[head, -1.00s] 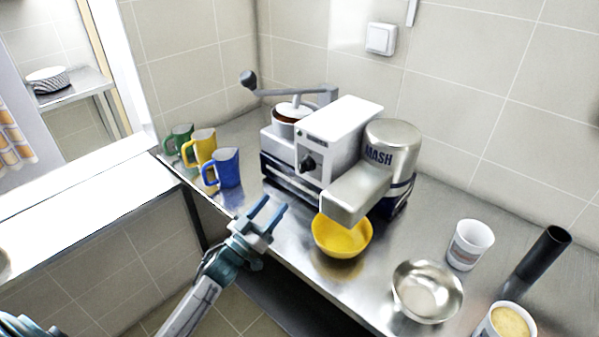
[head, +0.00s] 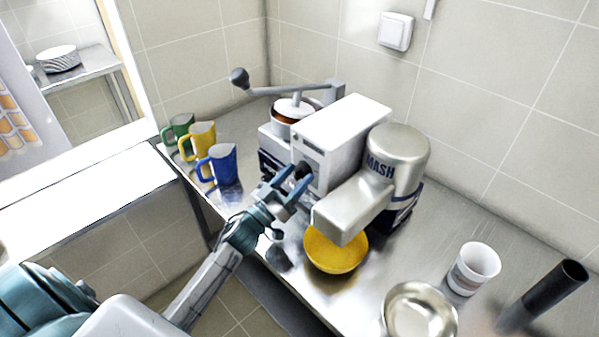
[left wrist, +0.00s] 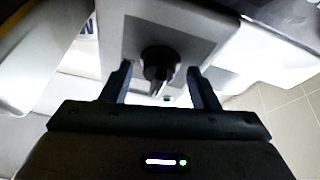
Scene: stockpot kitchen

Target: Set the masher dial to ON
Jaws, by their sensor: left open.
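The masher (head: 345,138) stands on the steel counter, with a white housing and a metal cylinder marked MASH (head: 398,160). Its black dial (head: 301,169) is on the front of the white housing, partly hidden by my gripper in the head view. My left gripper (head: 293,182) is open in front of the dial. In the left wrist view the dial (left wrist: 160,64) shows between and beyond the two fingertips (left wrist: 160,80), with a gap on each side. I cannot tell whether the fingers overlap it in depth. The dial's setting is not readable. My right gripper is not in view.
A yellow bowl (head: 336,252) sits under the masher's spout. Blue (head: 224,166), yellow (head: 202,141) and green (head: 180,129) mugs stand left of it. A metal bowl (head: 420,312), a white cup (head: 473,270) and a dark tube (head: 545,295) are at the right. A crank arm (head: 285,91) extends behind.

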